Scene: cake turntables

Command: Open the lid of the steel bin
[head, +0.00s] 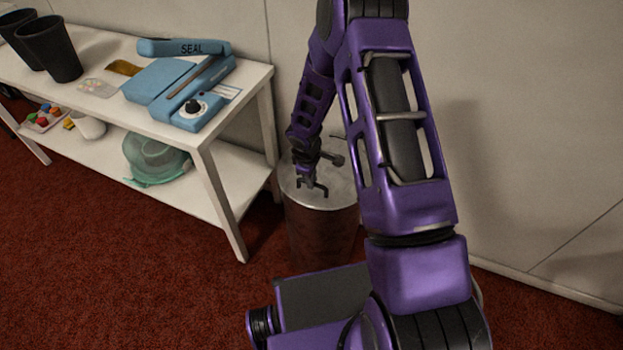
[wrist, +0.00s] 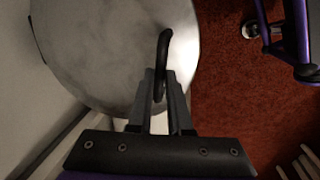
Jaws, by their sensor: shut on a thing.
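The steel bin (head: 318,238) stands on the floor between the white table and my arm, its body dark and brownish. Its round grey lid (head: 335,193) looks flat on top of the bin. The lid also fills the upper left of the wrist view (wrist: 100,50). A black bar handle (wrist: 165,44) stands up from the lid near its right edge in the wrist view. My gripper (wrist: 162,78) is shut on this handle, with a finger on either side. In the head view my gripper (head: 311,184) is over the lid, partly hidden by my wrist.
A white two-shelf table (head: 222,140) stands close left of the bin, with a blue sealer (head: 180,85) and black cups (head: 50,48) on top. A wall is behind the bin. Red carpet is open in front.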

